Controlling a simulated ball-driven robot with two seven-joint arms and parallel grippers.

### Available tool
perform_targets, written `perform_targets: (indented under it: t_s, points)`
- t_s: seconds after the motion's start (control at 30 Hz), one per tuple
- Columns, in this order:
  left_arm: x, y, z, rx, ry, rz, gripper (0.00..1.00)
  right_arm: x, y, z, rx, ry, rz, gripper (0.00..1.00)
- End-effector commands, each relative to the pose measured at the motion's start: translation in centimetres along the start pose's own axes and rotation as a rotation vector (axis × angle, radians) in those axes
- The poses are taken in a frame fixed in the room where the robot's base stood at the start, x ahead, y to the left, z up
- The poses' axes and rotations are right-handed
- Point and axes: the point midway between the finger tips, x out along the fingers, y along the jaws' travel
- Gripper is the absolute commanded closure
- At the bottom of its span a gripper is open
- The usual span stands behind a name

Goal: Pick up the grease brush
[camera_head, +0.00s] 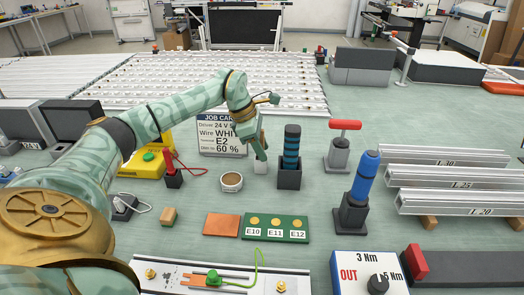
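My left arm comes in from the left, and its gripper (260,149) points down in front of the job card (221,133). It is seen edge-on and small, so I cannot tell whether it is open or shut or holds anything. Below it to the left is a small round pot (231,182) with a brownish inside. Just right of the gripper, a black, blue-banded tool (292,142) stands upright in a dark block (289,179). I cannot clearly make out a grease brush. My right gripper is not in view.
A red T-handled tool (344,125) and a blue-handled tool (366,175) stand right. Labelled aluminium profiles (455,177) lie far right. A green E10–E12 board (275,228), copper plate (222,225) and torque box (358,262) are nearer. Green bench around the pot is bare.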

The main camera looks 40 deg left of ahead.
Motion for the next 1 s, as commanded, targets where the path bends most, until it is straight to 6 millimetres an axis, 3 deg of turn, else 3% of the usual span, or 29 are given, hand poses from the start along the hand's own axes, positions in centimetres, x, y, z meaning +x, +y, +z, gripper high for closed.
perform_targets:
  t_s: [0.07, 0.2, 0.57, 1.0]
  points:
    - [-0.1, 0.0, 0.0, 0.000, 0.001, 0.000, 0.62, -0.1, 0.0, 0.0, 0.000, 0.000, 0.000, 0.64]
    - [-0.1, 0.0, 0.0, 0.000, 0.001, 0.000, 1.00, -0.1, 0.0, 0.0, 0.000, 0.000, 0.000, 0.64]
    - [-0.5, 0.0, 0.2, 0.000, 0.000, 0.000, 1.00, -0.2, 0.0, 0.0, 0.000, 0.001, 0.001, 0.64]
    - [-8.6, 0.0, 3.5, 0.001, -0.003, 0.005, 1.00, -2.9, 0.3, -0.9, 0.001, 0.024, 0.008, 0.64]
